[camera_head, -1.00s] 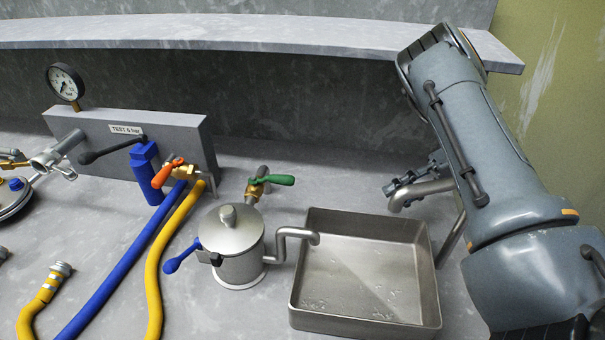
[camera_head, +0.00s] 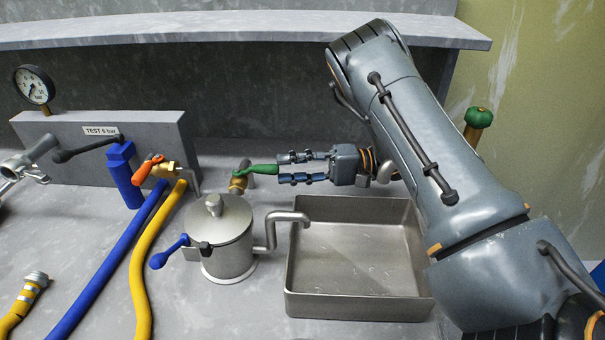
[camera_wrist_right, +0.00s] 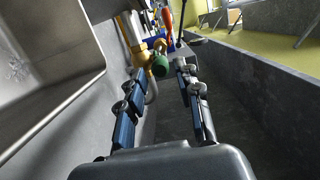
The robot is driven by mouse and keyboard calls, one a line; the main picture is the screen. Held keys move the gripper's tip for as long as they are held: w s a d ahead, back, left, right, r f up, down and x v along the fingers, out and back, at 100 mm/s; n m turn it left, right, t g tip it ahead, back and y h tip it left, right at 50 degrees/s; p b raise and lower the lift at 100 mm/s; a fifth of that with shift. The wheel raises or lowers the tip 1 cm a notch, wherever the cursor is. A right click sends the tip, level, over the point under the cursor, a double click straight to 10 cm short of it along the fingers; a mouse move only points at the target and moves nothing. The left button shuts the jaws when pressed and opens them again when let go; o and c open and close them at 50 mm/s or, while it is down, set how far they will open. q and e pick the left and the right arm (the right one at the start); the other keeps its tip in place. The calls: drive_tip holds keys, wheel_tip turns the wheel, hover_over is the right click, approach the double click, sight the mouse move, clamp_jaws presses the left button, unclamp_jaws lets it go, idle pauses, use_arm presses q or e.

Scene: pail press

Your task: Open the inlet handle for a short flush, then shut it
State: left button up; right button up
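A green lever handle (camera_head: 263,169) sits on a brass valve (camera_head: 239,183) behind the lidded metal pail (camera_head: 225,235); it points right. I cannot tell from a label whether it is the inlet handle. My right gripper (camera_head: 281,168) is open, with one finger on each side of the handle's tip. In the right wrist view the green handle (camera_wrist_right: 160,65) shows between the ends of the open fingers (camera_wrist_right: 160,72); contact cannot be told. My left gripper is not in view.
A metal tray (camera_head: 300,290) stands right of the pail, under my right arm. The pail has a blue lever (camera_head: 168,251) and a bent spout (camera_head: 272,228). An orange-handled valve (camera_head: 147,168) and blue (camera_head: 105,275) and yellow hoses (camera_head: 138,290) lie left. A shelf (camera_head: 230,32) overhangs behind.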

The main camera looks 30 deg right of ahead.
drive_tip(key=shift+x, duration=1)
drive_tip(key=shift+w+a, duration=0.1)
drive_tip(key=c, duration=0.7)
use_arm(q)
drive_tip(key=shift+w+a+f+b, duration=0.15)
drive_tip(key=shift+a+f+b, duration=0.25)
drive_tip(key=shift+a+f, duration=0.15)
use_arm(e)
drive_tip(key=shift+w+d, duration=0.45)
drive_tip(key=shift+w, duration=0.3)
drive_tip(key=shift+w+d, duration=0.5)
drive_tip(key=shift+w, duration=0.25)
clamp_jaws()
unclamp_jaws()
